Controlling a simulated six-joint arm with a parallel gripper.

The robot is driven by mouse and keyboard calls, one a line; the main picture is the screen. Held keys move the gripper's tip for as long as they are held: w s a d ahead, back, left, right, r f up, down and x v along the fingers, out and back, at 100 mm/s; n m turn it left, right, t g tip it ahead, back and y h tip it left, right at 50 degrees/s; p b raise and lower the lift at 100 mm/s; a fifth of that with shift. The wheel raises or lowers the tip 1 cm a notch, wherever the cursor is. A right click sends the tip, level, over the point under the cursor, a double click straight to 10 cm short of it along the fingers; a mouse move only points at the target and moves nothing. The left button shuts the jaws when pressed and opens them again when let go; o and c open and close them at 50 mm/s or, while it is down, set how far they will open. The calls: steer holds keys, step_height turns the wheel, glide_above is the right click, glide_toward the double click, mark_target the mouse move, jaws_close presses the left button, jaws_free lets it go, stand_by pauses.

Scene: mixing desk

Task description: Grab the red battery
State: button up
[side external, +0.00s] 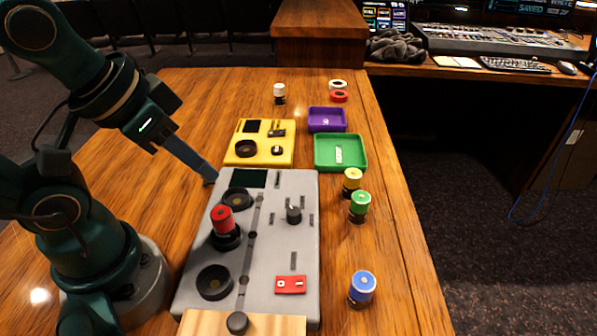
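The red battery (222,218) stands upright in a round black holder on the grey console (275,225), left of the console's middle. Its lower part is dark. My gripper (209,181) is above the console's far left corner, up and slightly left of the red battery and apart from it. The gripper shows edge-on as one dark bar, so whether its fingers are apart is hidden. Nothing shows between the fingertips.
Yellow (352,181), green (359,205) and blue (362,287) batteries stand right of the console. A white one (279,92) stands farther back. A yellow box (260,158), green tray (318,160) and purple tray (312,121) lie beyond the console. Two empty round holders flank the red battery.

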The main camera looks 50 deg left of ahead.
steer(key=o, duration=0.5)
steer(key=shift+o, duration=0.2)
